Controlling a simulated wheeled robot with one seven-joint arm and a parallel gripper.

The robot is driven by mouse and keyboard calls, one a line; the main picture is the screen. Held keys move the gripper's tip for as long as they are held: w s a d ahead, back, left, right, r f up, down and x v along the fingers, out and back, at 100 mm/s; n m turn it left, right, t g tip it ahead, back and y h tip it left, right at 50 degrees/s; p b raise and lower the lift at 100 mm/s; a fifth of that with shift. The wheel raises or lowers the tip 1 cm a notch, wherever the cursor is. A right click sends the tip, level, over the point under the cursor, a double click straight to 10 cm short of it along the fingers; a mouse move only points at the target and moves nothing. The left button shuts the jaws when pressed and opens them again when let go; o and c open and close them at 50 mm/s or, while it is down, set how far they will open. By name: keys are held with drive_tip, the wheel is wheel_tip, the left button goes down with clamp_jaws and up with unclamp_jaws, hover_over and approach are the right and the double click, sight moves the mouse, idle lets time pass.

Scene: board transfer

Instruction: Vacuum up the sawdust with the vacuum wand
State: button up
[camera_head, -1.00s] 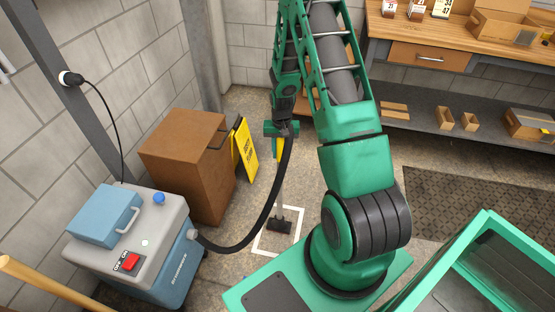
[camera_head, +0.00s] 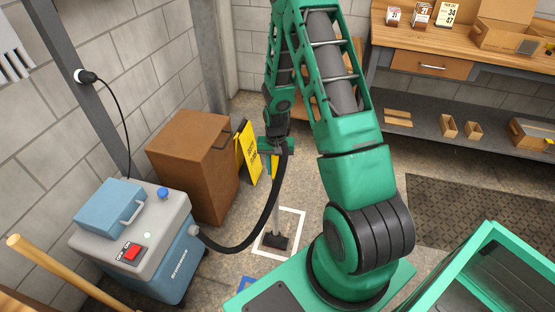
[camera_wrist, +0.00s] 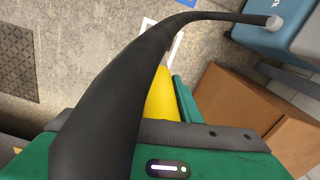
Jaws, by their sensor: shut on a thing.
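My gripper (camera_head: 276,146) is shut on the yellow handle (camera_head: 275,166) of the vacuum wand, which also shows in the wrist view (camera_wrist: 162,98). The wand's grey tube (camera_head: 276,215) runs down, nearly upright, to a dark floor nozzle (camera_head: 275,242). The nozzle is at floor level, in the near part of a white square outline (camera_head: 300,228). A black hose (camera_head: 262,225) links the wand to the blue and grey vacuum (camera_head: 150,270); it crosses much of the wrist view (camera_wrist: 115,85). I cannot make out sawdust on the speckled floor.
A brown cabinet (camera_head: 185,170) and a yellow sign (camera_head: 249,155) stand left of the wand. A wooden pole (camera_head: 60,270) is at the lower left. A workbench (camera_head: 420,55) with a shelf is at the back right. A dark mat (camera_head: 455,212) lies at right.

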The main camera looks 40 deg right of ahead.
drive_tip(key=shift+s+a, duration=0.3)
drive_tip(key=shift+a, duration=0.05)
drive_tip(key=shift+r, duration=0.3)
wheel_tip(320, 180, up, 7)
drive_tip(key=shift+r, duration=0.2)
drive_tip(key=shift+a, duration=0.1)
